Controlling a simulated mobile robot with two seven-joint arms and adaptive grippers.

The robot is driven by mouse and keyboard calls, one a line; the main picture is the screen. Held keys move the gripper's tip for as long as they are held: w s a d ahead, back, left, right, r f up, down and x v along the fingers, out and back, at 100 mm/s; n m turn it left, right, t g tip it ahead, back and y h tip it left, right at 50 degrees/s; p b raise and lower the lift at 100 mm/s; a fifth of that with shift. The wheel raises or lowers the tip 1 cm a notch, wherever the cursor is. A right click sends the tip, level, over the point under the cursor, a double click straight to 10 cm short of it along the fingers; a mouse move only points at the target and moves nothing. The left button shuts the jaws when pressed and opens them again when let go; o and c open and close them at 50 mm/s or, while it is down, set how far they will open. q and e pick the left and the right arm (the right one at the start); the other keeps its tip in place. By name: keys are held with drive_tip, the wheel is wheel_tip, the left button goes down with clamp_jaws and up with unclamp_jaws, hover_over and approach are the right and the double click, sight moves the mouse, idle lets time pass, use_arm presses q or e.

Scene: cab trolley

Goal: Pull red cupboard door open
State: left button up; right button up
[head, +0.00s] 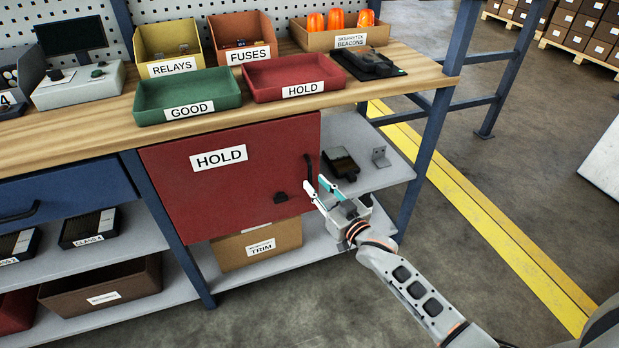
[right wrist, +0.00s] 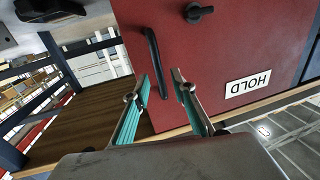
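The red cupboard door (head: 240,180) with a HOLD label hangs under the bench top and looks closed. Its dark vertical bar handle (head: 308,170) is near the right edge, with a small black knob (head: 280,197) lower down. Contact cannot be told. My left gripper is not in view.
The wooden bench top (head: 420,72) carries a green GOOD tray (head: 150,100), a red HOLD tray (head: 290,70) and bins. A grey shelf (head: 385,178) holding parts lies right of the door. A blue bench leg (head: 425,150) stands beyond it. Floor in front is clear.

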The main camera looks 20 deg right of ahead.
sight(311, 179)
drive_tip(key=x, duration=0.3)
drive_tip(key=shift+w+f+b, duration=0.2)
drive_tip(key=shift+f+b, duration=0.05)
drive_tip(key=shift+b, duration=0.1)
drive_tip(key=shift+w+a+r, duration=0.1)
drive_tip(key=shift+w+r, duration=0.05)
drive_tip(key=shift+w, duration=0.3)
clamp_jaws()
